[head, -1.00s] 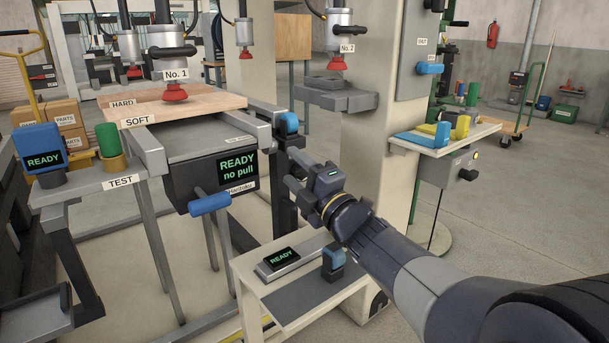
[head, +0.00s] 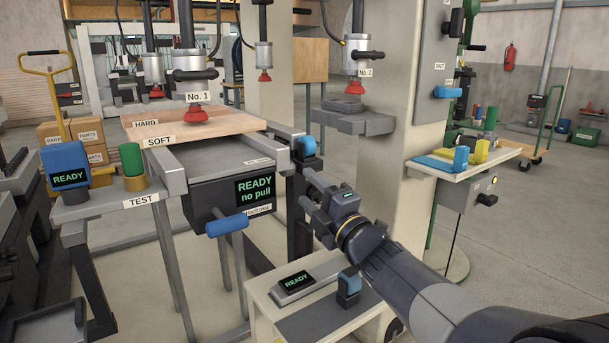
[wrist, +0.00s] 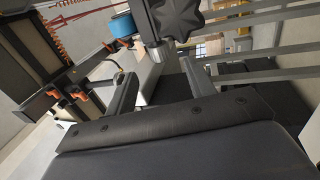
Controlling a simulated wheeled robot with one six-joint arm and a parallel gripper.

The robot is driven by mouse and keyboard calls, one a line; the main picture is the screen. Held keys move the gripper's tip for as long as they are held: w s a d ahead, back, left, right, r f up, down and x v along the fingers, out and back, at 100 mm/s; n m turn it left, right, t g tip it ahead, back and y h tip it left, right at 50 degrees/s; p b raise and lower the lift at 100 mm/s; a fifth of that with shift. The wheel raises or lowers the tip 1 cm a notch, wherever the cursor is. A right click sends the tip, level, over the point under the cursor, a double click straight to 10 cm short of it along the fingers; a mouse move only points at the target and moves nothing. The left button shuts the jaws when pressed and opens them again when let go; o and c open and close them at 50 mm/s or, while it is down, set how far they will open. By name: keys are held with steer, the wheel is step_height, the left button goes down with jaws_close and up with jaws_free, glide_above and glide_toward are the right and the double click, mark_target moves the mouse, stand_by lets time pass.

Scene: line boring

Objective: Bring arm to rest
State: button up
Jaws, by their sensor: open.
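My gripper (head: 309,190) is at the middle of the head view, on my arm reaching in from the lower right. Its jaws are open, with nothing visible between them. It is in front of a dark post topped by a blue part (head: 305,146), right of the box whose screen reads "READY no pull" (head: 256,190). In the wrist view the two fingers (wrist: 162,92) stand apart. A dark knob (wrist: 178,18) and a blue round part (wrist: 122,24) show beyond them. I cannot tell how far the fingers are from these.
A low white stand (head: 262,305) with a READY display (head: 296,282) and a small blue-topped part (head: 348,286) is below my gripper. A pale column (head: 385,140) and a side shelf (head: 500,153) with coloured parts are to the right. Open floor (head: 540,230) lies at far right.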

mark_target(291, 172)
steer(key=b+x, duration=0.1)
steer(key=x, duration=0.5)
steer(key=shift+w+a, duration=0.15)
steer(key=shift+w, duration=0.1)
steer(key=shift+w+a+r, duration=0.15)
steer(key=shift+w+a, duration=0.05)
steer(key=shift+w, duration=0.1)
steer(key=shift+r, duration=0.15)
steer(key=shift+p, duration=0.3)
steer(key=shift+s, duration=0.1)
